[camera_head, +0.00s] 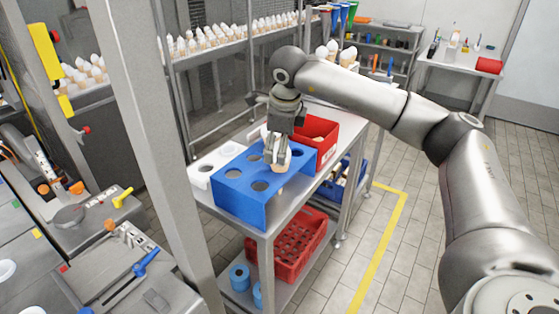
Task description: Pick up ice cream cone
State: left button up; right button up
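My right gripper (277,150) reaches down from the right arm over the right part of the blue holder (240,207), a box with several round holes in its top. A small pale tan and white piece, apparently an ice cream cone (284,166), shows at the fingertips. The fingers and their small size in view hide whether they grip it. Many white-topped ice cream cones (240,35) stand in rows on the rack behind. My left gripper is not in view.
A white holder with holes (203,173) is left of the blue one, and a red bin (326,150) is behind it at right. A red crate (292,256) and blue rolls (239,277) are on the lower shelf. A grey post (150,130) stands at left.

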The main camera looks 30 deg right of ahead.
aim_at(280, 170)
jog(key=shift+w+d+f+p, duration=0.2)
jog(key=shift+f+p, duration=0.15)
jog(key=shift+f, duration=0.3)
jog(key=p+x, duration=0.1)
jog(key=x, duration=0.2)
jog(key=shift+d+f, duration=0.2)
jog(key=shift+f, duration=0.05)
jog(key=shift+w+f, duration=0.1)
jog(key=shift+f, duration=0.25)
jog(key=shift+c, duration=0.6)
jog(key=shift+r, duration=0.1)
jog(key=c, duration=0.7)
